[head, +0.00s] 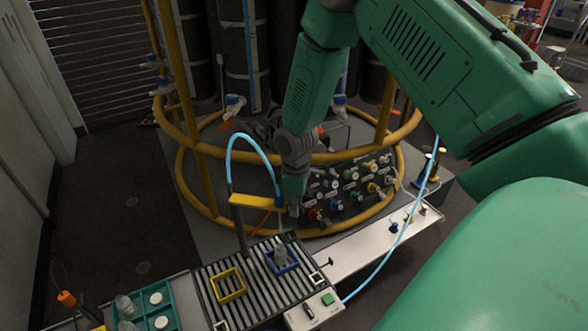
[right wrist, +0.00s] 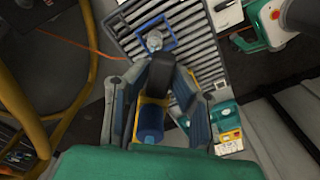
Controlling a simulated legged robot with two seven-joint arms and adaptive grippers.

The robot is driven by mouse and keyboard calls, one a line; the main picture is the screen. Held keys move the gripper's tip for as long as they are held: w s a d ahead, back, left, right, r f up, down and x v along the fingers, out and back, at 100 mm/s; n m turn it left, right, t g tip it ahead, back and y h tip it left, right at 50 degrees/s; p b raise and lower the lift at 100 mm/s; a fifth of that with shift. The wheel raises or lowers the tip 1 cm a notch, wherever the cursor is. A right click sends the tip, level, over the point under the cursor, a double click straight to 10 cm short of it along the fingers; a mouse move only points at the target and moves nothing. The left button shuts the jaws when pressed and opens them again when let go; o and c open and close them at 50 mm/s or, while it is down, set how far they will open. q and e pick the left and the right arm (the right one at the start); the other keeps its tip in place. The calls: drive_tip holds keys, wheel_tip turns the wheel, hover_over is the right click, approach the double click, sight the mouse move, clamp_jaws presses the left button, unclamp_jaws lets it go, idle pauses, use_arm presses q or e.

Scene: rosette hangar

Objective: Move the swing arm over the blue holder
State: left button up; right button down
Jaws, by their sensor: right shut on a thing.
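The swing arm (head: 256,201) is a yellow bar on a dark upright post, with a blue piece at its right end and a light-blue hose arching above. The blue holder (head: 281,268) is a square frame on the slatted rack, with a small clear vessel in it. My right gripper (head: 292,208) is at the bar's blue end, above and behind the blue holder. In the right wrist view, its fingers (right wrist: 160,105) are shut around the swing arm's end, with a blue cylinder (right wrist: 151,122) between them. The blue holder (right wrist: 168,27) lies beyond the fingers. My left gripper is not in view.
A yellow square holder (head: 229,285) sits on the slatted rack left of the blue one. A teal tray (head: 176,318) with round vessels stands at lower left. A panel of coloured valves (head: 350,190) and yellow rails (head: 205,165) stand close behind and around my right gripper.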

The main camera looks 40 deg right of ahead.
drive_tip(key=c, duration=1.4)
unclamp_jaws()
drive_tip(key=shift+w+r, duration=0.1)
drive_tip(key=shift+r, duration=0.25)
wheel_tip(320, 180, up, 11)
drive_tip(key=shift+d, duration=0.1)
